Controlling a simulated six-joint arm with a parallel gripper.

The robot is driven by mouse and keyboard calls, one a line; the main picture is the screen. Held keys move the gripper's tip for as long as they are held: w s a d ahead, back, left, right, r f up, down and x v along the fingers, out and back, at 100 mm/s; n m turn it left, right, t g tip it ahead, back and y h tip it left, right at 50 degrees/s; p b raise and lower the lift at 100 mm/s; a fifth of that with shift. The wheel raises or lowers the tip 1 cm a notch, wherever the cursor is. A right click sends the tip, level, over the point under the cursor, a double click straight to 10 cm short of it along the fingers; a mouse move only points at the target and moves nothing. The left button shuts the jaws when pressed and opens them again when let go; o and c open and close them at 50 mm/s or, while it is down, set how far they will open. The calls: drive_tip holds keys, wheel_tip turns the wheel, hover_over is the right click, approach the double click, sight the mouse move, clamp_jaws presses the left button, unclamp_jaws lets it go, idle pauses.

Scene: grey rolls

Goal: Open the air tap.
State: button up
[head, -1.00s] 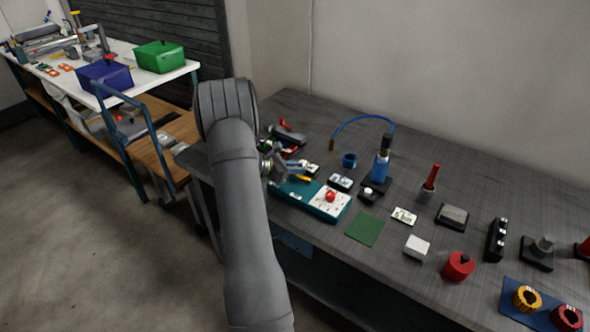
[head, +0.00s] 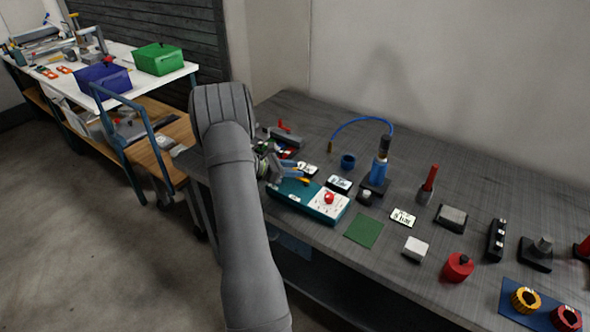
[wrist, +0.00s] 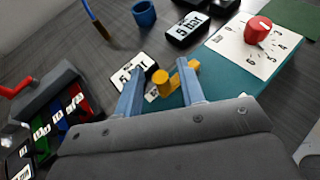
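A yellow tap handle (wrist: 178,78), seemingly the air tap, sits at the teal box (wrist: 232,78). It has a round part and a short bar. In the head view the yellow handle (head: 303,181) shows at the box's back left. My gripper (wrist: 159,72) has two light blue fingers, spread apart on either side of the handle. The right finger is close to the bar; I cannot tell whether it touches. The left finger is apart from it, over a "5 bar" label (wrist: 133,70). In the head view my gripper (head: 291,170) is low over the box's left end.
The teal box carries a white dial with a red knob (wrist: 257,30). Another "5 bar" block (wrist: 187,30) and a blue ring (wrist: 144,13) stand behind. A dark unit with coloured labelled keys (wrist: 60,122) and a red lever (wrist: 15,84) lies left. A green mat (head: 364,230) lies right.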

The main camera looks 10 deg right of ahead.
drive_tip(key=v, duration=1.6)
drive_tip(key=shift+a, duration=0.2)
drive_tip(key=shift+w, duration=0.1)
drive_tip(key=x, duration=1.7)
drive_tip(key=shift+d, duration=0.2)
